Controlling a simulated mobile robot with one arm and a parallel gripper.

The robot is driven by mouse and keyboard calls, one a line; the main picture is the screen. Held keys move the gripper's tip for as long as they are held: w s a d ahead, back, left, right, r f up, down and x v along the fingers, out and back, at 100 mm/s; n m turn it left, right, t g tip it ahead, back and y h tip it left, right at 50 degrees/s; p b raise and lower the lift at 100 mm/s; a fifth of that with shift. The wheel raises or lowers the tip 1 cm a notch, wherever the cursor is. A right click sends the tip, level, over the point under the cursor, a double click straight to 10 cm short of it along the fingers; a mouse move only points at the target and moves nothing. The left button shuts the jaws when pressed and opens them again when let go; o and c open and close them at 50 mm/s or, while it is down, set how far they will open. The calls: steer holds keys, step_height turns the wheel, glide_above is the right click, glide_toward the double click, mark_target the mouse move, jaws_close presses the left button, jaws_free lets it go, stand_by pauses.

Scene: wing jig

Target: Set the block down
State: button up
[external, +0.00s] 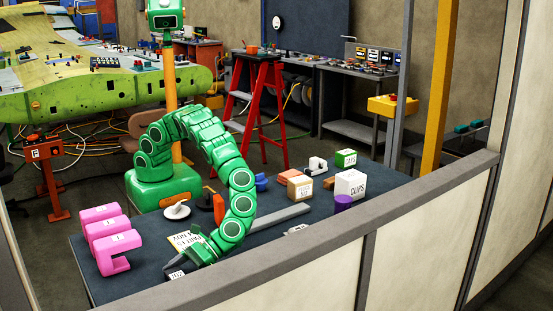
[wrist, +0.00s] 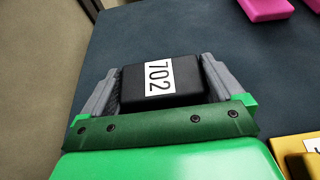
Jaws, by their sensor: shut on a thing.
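The block (wrist: 190,84) is black with a white label reading 702. In the wrist view it sits between the two grey fingers of my gripper (wrist: 163,62), which is shut on it. In the external view my gripper (external: 183,268) is low over the near left edge area of the dark table (external: 140,255). Only a bit of the block with its label (external: 177,274) shows there, the rest hidden by my gripper and arm. I cannot tell whether the block touches the tabletop.
Pink brackets (external: 107,240) stand to the left. A yellow labelled thing (external: 184,241) lies close behind my gripper. A grey bar (external: 280,216), a white CLIPS box (external: 350,184) and a purple cylinder (external: 343,203) are to the right. A partition rail (external: 290,251) runs along the near side.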

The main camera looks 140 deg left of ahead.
steer(key=o, duration=1.1)
steer(key=shift+f, duration=0.1)
steer(key=v, duration=1.2)
